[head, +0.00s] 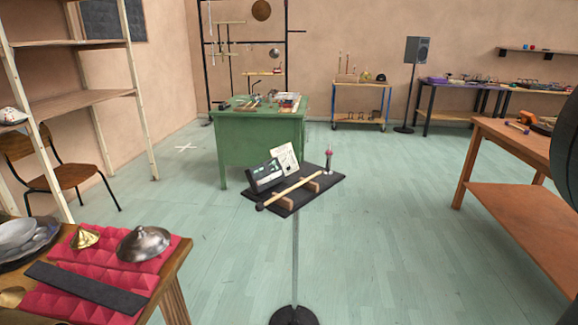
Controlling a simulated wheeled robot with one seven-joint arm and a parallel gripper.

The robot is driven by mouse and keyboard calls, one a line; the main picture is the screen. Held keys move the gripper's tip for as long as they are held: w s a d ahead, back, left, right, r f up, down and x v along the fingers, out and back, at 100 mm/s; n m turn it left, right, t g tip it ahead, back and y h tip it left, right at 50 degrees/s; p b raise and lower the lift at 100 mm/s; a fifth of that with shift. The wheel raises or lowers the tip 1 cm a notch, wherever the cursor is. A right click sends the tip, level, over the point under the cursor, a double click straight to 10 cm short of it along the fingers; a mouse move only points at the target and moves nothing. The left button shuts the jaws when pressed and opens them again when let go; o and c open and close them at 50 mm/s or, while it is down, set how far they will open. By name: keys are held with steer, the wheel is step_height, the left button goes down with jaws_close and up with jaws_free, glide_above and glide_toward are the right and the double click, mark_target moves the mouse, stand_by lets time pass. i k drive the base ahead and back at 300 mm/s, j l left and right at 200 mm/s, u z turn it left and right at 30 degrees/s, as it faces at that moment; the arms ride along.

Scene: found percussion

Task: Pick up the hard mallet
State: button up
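A mallet with a pale wooden stick (292,191) and a small dark head lies across two wooden blocks on a small black stand tray (328,186). Its head points to the front left and overhangs the tray edge. I cannot tell from its look whether this is the hard mallet. My gripper is not in view.
A dark device (265,176) and a white card (285,159) stand on the tray. The tray's thin pole ends in a round black base (294,316). A green desk (262,142) stands behind, a wooden workbench (512,147) right, and a table with red foam (82,303) front left. Floor between is clear.

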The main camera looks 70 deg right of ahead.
mark_target(260, 207)
steer(key=l+z, duration=0.1)
steer(key=z, duration=0.3)
steer(key=i+l+z, duration=0.1)
steer(key=z, duration=0.25)
